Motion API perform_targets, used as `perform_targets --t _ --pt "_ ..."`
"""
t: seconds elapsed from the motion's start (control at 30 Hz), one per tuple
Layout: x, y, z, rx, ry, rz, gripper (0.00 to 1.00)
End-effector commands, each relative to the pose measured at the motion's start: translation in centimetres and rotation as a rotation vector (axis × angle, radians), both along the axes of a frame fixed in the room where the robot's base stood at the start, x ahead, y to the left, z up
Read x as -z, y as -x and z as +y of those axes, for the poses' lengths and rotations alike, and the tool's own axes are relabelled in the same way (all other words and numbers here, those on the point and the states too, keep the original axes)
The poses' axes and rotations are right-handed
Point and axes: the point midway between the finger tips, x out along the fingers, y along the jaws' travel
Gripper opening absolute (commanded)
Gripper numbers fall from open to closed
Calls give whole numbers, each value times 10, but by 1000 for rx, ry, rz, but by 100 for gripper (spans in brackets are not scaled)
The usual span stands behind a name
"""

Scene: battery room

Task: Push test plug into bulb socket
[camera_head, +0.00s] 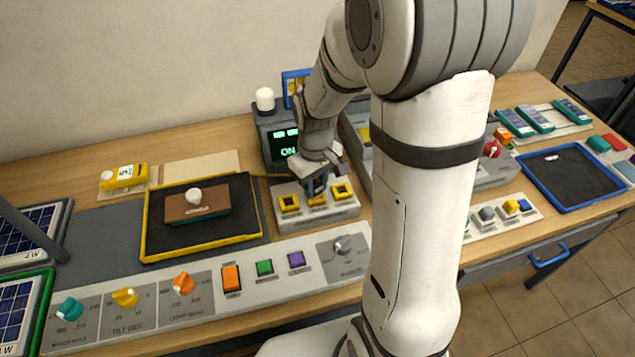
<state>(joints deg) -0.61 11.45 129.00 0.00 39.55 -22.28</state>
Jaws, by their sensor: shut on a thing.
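My gripper (317,180) points down over a pale grey block (318,214) and is shut on a small dark blue piece, which looks like the test plug; the fingers partly hide it. The plug is at the middle socket. I cannot tell how deep it sits, or which socket is the bulb socket, as labels are too small to read.
Behind the block stands a dark unit (283,146) with a lit "ON" display and white lamp (265,99). A yellow-rimmed tray (147,225) holding a brown-topped block (197,204) lies left. A control strip with knobs and buttons (264,267) runs in front. My arm hides the bench's middle right.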

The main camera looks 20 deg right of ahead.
Motion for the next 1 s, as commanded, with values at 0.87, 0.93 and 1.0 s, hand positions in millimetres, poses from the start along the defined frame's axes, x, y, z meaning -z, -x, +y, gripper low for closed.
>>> perform_targets --t 0.87,0.93,1.0 --pt "-20 0 0 -1 0 0 36" --pt "-26 0 0 -1 0 0 36" --pt "-31 0 0 -1 0 0 36"
